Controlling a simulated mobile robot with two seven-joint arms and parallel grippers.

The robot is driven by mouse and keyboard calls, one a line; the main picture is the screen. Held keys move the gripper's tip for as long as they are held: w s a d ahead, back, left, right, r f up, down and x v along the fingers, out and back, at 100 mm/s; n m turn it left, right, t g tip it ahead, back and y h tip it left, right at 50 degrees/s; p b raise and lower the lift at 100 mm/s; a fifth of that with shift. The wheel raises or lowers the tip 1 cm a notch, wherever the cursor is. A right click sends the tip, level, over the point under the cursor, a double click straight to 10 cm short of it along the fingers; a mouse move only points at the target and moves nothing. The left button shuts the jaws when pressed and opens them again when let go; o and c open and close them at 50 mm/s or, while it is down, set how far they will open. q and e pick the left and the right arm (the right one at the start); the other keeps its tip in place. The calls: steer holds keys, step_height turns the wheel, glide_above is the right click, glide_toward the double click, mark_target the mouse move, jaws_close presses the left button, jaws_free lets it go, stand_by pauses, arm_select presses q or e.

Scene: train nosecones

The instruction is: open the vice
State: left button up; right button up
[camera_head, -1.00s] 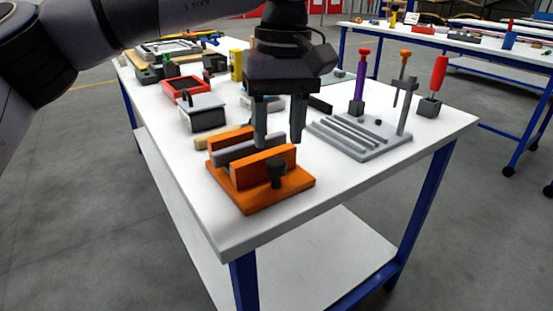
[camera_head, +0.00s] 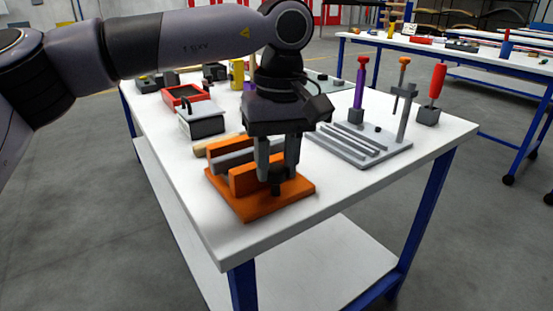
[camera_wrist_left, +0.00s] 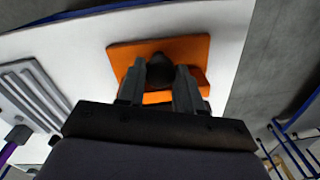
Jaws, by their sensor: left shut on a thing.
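The orange vice (camera_head: 255,204) sits near the front left part of the white table, with a grey bar (camera_head: 232,158) between its upright orange jaws. Its dark knob (camera_head: 276,187) is at the front side of the vice. My left gripper (camera_head: 278,177) points down over the vice and is shut on the knob, one finger on each side. In the left wrist view the knob (camera_wrist_left: 160,70) shows between the two fingers, over the orange base (camera_wrist_left: 195,47). The fingers hide part of the near jaw. My right gripper is not in view.
A grey slotted plate (camera_head: 355,148) with a post stands to the right of the vice, with purple, orange and red-handled tools. A grey box (camera_head: 202,119) and a red tray (camera_head: 182,96) stand behind. The table's front corner is clear.

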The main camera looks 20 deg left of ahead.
mark_target(278, 167)
arm_select(q)
steer(key=shift+r+n, duration=0.1)
steer(key=shift+n, duration=0.2)
steer(key=shift+n+p, duration=0.75)
steer(key=shift+n, duration=0.15)
steer(key=n+p, duration=0.1)
steer(key=n, duration=0.2)
steer(key=o, duration=0.8)
steer(key=shift+c, duration=0.2)
steer(key=shift+w+d+r+p, duration=0.1)
steer(key=shift+r+p, duration=0.2)
steer(key=shift+r, duration=1.45)
steer(key=shift+w+r+p, duration=0.1)
steer(key=shift+r+p, duration=0.15)
steer(key=shift+r, duration=1.45)
